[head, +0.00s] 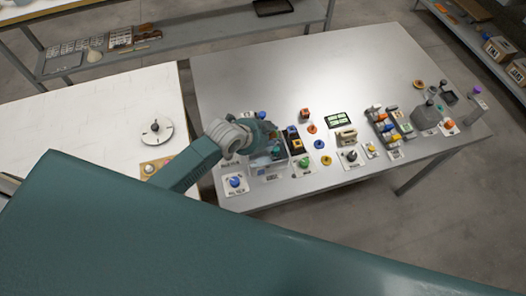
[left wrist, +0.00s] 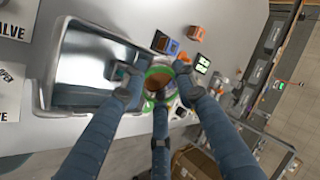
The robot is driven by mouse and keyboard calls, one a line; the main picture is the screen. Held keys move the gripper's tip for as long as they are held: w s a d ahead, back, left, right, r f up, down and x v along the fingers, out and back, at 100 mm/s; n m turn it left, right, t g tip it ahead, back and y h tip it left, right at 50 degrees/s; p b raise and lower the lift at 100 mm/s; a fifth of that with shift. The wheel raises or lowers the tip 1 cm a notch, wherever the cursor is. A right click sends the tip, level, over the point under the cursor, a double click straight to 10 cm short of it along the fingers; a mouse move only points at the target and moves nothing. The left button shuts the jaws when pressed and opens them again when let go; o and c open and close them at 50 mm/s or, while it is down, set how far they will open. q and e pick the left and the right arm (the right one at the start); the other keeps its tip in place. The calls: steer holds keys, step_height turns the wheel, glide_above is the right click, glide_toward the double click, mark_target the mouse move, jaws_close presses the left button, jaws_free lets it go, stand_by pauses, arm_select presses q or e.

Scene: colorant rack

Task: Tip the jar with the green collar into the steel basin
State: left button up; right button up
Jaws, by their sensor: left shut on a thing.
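The jar with the green collar (left wrist: 158,72) is in the left wrist view, seen from its mouth end, with brown showing inside the green ring. My left gripper (left wrist: 157,92) is shut on it, its dark blue fingers around the jar. The steel basin (left wrist: 88,62) lies just left of the jar in that view, and the jar overlaps its right edge there. The gap in height between them is hard to judge. In the head view my left gripper (head: 262,142) is over the left part of the grey table and hides most of the basin. My right gripper is not in view.
On the grey table (head: 300,75), coloured knobs and small blocks stand right of my gripper, with a green-lit display (head: 338,120) behind them. A blue knob (head: 235,182) sits at the front left. The table's back half is clear. A white table (head: 90,110) stands left.

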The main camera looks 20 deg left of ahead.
arm_select(q)
steer(key=shift+s+a+r+t, duration=0.1)
steer(key=shift+s+r+t, duration=0.1)
steer(key=shift+t, duration=0.2)
steer(key=shift+w+f+b, duration=0.1)
steer(key=shift+f+b, duration=0.1)
steer(key=shift+b, duration=0.2)
steer(key=shift+r+h, duration=0.1)
steer(key=shift+h, duration=0.2)
steer(key=shift+t+b, duration=0.3)
steer(key=shift+b, duration=0.05)
steer(key=shift+t+b, duration=0.3)
steer(key=shift+b, duration=0.35)
steer(key=shift+s+b, duration=0.2)
steer(key=shift+b, duration=0.25)
steer(key=shift+w+t+h+b, duration=0.1)
steer(key=shift+t+h+b, duration=0.2)
steer(key=shift+b, duration=0.2)
steer(key=shift+f+b, duration=0.2)
steer(key=shift+b, duration=0.15)
